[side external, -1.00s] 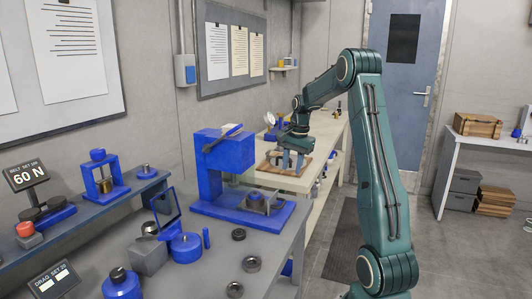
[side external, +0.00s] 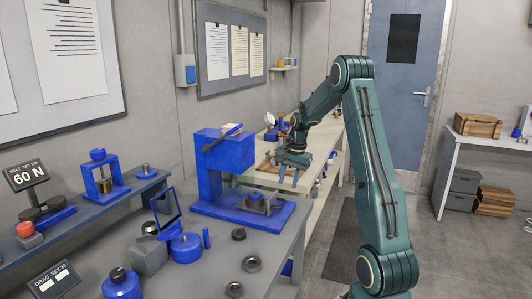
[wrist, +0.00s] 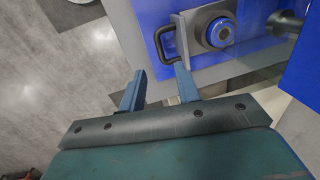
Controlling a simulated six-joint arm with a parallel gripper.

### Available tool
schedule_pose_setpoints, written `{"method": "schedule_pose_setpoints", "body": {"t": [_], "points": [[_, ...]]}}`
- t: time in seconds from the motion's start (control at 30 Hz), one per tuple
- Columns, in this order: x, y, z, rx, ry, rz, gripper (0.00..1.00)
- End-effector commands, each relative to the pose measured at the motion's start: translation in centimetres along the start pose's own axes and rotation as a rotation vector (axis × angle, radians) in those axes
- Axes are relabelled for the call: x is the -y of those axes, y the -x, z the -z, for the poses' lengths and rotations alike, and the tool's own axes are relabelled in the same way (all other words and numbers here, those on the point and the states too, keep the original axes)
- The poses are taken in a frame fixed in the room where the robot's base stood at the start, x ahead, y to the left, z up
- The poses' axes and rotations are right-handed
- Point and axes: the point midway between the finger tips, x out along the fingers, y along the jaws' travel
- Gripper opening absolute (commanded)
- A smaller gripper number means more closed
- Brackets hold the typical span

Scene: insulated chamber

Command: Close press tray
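The blue press (side external: 210,170) stands on the grey bench, with a grey tray (side external: 268,208) on its base. In the wrist view the tray (wrist: 197,47) carries a round blue-and-grey part (wrist: 220,32), and its dark loop handle (wrist: 160,42) points left, near the left edge of the blue base. My gripper (wrist: 154,78) is open and empty, with its fingertips just short of the handle in the picture; I cannot tell whether the right finger touches the tray front. In the side view my gripper (side external: 291,172) is behind and right of the press.
A second, pale bench (side external: 322,160) with several small items runs behind the press. Loose dark rings (side external: 251,263) and a blue pot (side external: 186,247) lie on the grey bench in front of the press. Open floor lies to the right.

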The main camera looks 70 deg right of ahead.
Motion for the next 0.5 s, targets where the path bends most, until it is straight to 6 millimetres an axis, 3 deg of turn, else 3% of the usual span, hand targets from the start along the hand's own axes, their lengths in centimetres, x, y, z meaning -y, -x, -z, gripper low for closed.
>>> {"method": "schedule_pose_setpoints", "body": {"t": [0.3, 0.5], "points": [[0.0, -5.0, -0.1, 0.003, 0.0, -0.002, 0.33], [0.0, -7.0, 0.0, 0.001, 0.0, -0.002, 0.33]]}}
